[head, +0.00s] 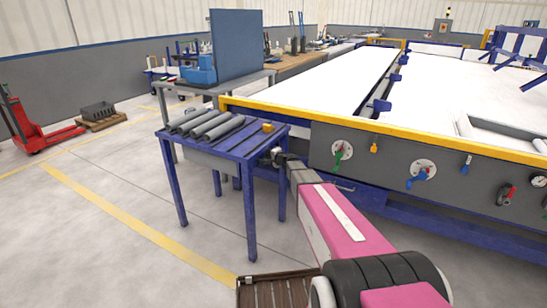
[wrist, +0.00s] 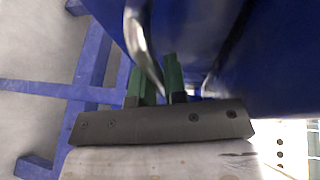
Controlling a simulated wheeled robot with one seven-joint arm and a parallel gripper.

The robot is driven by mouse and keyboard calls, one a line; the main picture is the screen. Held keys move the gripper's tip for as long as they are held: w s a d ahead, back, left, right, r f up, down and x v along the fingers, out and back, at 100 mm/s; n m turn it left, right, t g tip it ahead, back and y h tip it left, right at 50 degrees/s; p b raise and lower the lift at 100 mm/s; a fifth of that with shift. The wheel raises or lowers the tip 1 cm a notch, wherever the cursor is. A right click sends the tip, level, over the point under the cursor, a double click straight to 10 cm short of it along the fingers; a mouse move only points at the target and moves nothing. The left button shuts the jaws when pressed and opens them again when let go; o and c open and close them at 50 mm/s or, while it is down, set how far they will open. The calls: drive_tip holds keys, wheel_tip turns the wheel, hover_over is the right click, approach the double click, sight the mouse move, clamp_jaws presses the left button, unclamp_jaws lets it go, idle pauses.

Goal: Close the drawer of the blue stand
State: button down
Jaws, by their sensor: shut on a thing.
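The blue stand (head: 236,147) is a blue table-like frame on legs at the middle left of the head view. My gripper (head: 277,155) is at its right side, just below the top. In the wrist view, its green fingers (wrist: 158,78) are shut on a curved, shiny metal handle (wrist: 138,38). The handle is in front of a blue surface (wrist: 235,55) of the stand. The drawer's front is mostly hidden by my gripper and the angle in the head view. I cannot tell how far the drawer is out.
A long bench with a yellow edge (head: 400,140) and valves stands close on the right. A grey bench (head: 235,83) is behind. The floor at the left (head: 110,225) is clear.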

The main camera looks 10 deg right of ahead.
drive_tip(key=shift+w+a, duration=0.15)
drive_tip(key=c, duration=1.2)
unclamp_jaws()
drive_tip(key=shift+a, duration=0.1)
drive_tip(key=v, duration=1)
drive_tip(key=shift+s+d+r, duration=0.1)
drive_tip(key=shift+s+d, duration=0.15)
drive_tip(key=shift+s, duration=0.05)
